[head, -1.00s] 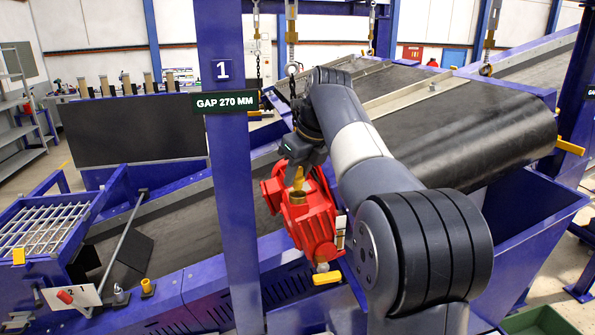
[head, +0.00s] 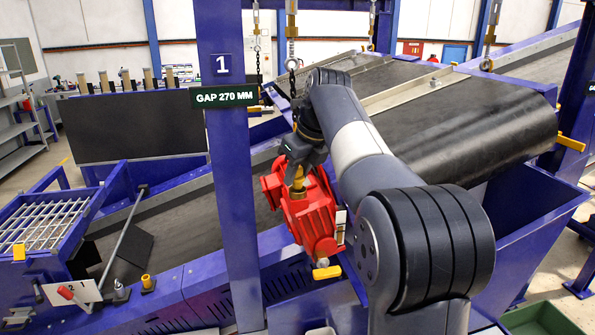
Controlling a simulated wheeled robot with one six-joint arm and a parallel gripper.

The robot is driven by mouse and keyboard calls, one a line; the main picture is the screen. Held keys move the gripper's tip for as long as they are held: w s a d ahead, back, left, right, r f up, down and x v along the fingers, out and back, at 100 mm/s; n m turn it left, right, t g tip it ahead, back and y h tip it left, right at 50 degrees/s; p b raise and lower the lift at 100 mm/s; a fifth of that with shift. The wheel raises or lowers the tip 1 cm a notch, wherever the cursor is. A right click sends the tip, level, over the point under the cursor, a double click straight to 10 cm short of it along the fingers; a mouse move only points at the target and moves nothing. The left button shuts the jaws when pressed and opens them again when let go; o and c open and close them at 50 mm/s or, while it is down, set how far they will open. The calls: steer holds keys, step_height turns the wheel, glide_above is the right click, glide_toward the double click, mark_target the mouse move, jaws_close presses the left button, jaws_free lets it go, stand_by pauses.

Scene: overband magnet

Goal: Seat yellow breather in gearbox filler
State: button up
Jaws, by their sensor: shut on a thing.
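The red gearbox (head: 308,212) hangs beside the conveyor in the middle of the head view, with a brass-coloured filler on its upper face. My gripper (head: 299,172) is above it, pointing down, shut on the yellow breather (head: 298,188). The breather stands roughly upright at the filler, its lower end meeting or overlapping the filler mouth. I cannot tell from this angle how deep it sits. The fingertips are small and partly dark against the arm.
A blue post (head: 235,190) with a "GAP 270 MM" sign (head: 225,98) stands just left of the gearbox. The black belt magnet (head: 470,125) lies behind my arm. A yellow handle (head: 327,272) sticks out below the gearbox. Chains hang behind my wrist.

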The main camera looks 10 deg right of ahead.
steer(key=shift+f+b, duration=0.3)
steer(key=shift+f, duration=0.25)
steer(key=o, duration=1)
steer(key=shift+r, duration=0.1)
steer(key=p+v, duration=0.1)
steer(key=v, duration=0.9)
steer(key=shift+s+d+r, duration=0.1)
steer(key=shift+r, duration=0.2)
steer(key=b+x, duration=0.1)
steer(key=x, duration=0.9)
steer(key=shift+f, duration=0.3)
steer(key=shift+r+p, duration=0.4)
steer(key=shift+r, duration=0.05)
